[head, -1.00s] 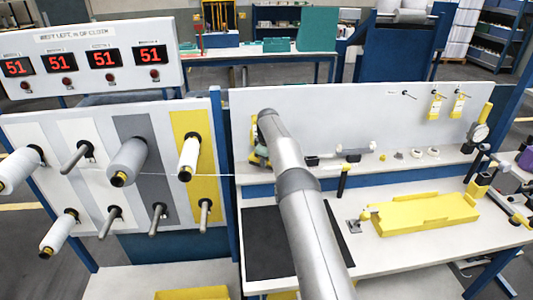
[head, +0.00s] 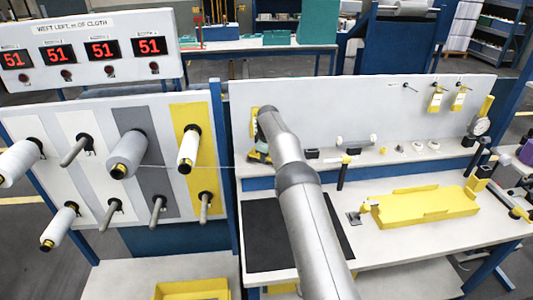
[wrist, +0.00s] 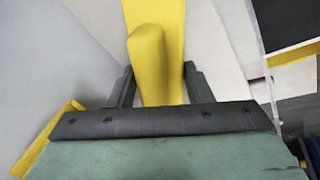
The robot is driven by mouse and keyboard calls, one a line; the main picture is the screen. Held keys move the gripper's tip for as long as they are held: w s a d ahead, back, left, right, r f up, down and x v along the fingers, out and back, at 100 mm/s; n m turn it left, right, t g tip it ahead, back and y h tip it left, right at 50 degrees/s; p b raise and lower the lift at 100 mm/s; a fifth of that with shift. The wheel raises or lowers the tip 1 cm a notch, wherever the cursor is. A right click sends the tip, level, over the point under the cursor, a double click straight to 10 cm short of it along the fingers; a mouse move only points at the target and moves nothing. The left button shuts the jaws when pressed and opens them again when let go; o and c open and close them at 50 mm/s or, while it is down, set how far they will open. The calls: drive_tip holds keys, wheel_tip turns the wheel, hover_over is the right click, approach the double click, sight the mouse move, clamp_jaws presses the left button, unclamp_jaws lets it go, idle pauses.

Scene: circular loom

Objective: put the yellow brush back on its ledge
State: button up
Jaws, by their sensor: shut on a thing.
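The yellow brush (wrist: 153,62) shows in the wrist view as a rounded yellow handle between the two dark fingers of my gripper (wrist: 160,85). The gripper is shut on it. Its bristles cannot be made out. In the head view my gripper is mostly hidden behind my arm, at the left end of the white panel; a yellow patch (head: 258,157) shows beside the arm there. A narrow white ledge (head: 395,157) runs along the foot of the panel. Its left part is partly hidden by my arm.
On the ledge are a white roller (head: 356,141) and several small parts. A black-handled tool (head: 343,172) hangs at its front. A yellow tray (head: 425,207) lies on the bench, right of a dark mat (head: 262,240). Yarn bobbins (head: 127,156) stick out at left.

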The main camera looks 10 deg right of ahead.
drive_tip(key=o, duration=1)
drive_tip(key=b+v, duration=0.3)
drive_tip(key=v, duration=1.4)
drive_tip(key=shift+r+b, duration=0.2)
drive_tip(key=shift+b, duration=0.15)
